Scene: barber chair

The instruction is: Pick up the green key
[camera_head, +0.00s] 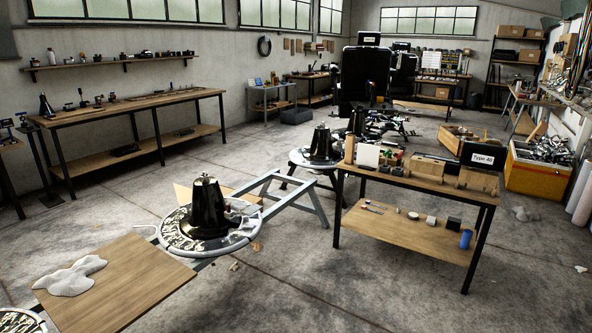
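I cannot make out a green key for certain. A small green patch (387,153) shows among small items on the wooden workbench (420,183) at centre right, but it is too small to tell what it is. Beside it are a white card (368,156), a tan upright block (349,149) and a small reddish item (398,158). Neither of my grippers is in view.
The bench also holds wooden boxes (478,180) and a black "Type-40" sign (483,157). Black chair-base parts on round plates (208,215) and a metal frame (283,194) stand left of it. A wooden board (118,283) lies in front. Concrete floor (330,285) is mostly clear.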

